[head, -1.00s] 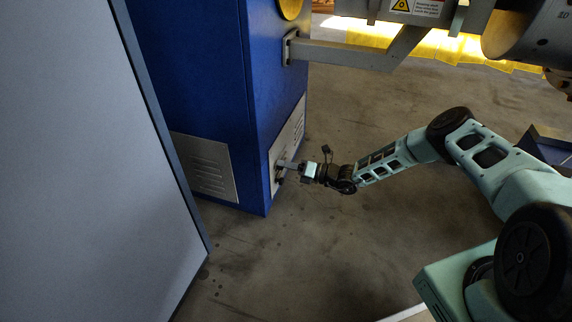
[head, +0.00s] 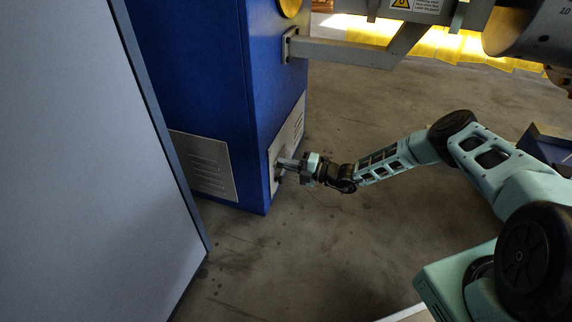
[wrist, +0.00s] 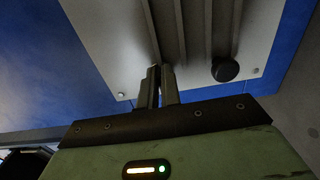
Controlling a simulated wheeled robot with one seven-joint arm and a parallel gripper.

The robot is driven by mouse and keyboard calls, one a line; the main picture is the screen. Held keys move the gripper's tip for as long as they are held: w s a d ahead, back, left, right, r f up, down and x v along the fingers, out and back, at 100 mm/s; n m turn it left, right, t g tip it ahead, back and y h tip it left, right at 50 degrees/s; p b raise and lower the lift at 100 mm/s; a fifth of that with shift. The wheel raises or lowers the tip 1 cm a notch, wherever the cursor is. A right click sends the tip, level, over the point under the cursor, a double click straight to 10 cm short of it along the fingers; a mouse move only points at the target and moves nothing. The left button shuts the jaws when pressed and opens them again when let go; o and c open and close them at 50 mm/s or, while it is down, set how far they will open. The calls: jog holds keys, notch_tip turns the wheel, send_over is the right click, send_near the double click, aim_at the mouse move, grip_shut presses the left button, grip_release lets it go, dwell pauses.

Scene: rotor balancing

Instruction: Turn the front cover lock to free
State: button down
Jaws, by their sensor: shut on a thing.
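The front cover (head: 297,131) is a light grey louvred panel low on the side of the blue cabinet facing my arm. My gripper (head: 281,163) reaches it from the right, its fingertips at the panel. In the wrist view my gripper (wrist: 160,72) has its two dark fingers close together against the grey panel (wrist: 115,50), shut on the front cover lock. The lock is mostly hidden by the fingers, and its angle cannot be read. A round black knob (wrist: 225,69) sits on the panel right of the fingers, apart from them.
The blue cabinet (head: 205,85) carries a second louvred panel (head: 205,165) on its other face. A large grey cabinet (head: 80,170) fills the left. A grey beam (head: 345,54) juts out above my arm. The concrete floor (head: 290,255) below is clear.

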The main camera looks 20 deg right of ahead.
dwell(0.5)
jog(key=c, duration=1.6)
grip_release()
jog(key=p+v, duration=0.6)
jog(key=v, duration=1.1)
jog(key=shift+s+d, duration=0.15)
